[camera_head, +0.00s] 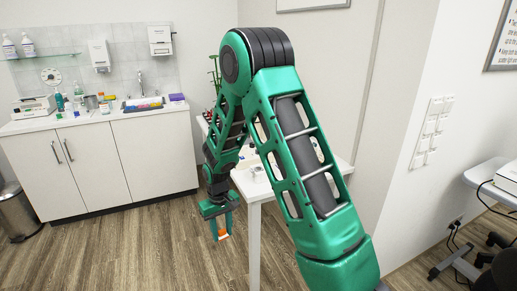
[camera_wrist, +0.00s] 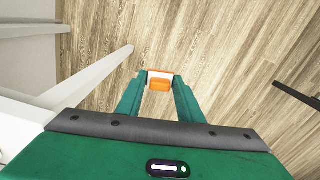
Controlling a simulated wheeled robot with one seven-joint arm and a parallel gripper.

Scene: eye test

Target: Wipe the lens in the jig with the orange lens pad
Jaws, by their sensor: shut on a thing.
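My gripper (camera_head: 222,228) hangs pointing down in front of a white table, over the open floor. It is shut on the orange lens pad (camera_wrist: 160,84), which sits between the fingertips and has a white part along its far edge. The pad also shows in the head view (camera_head: 224,236) as a small orange patch at the fingertips. The wrist view shows the gripper (camera_wrist: 160,88) with only floor beyond the pad. I cannot make out the lens or the jig; my arm hides much of the tabletop.
The white table (camera_head: 252,186) stands behind and right of my gripper, with small items on top. A white counter (camera_head: 90,118) with a sink and bottles runs along the back left wall. A bin (camera_head: 17,212) stands far left. Another desk (camera_head: 484,180) is at right. The wooden floor at left is clear.

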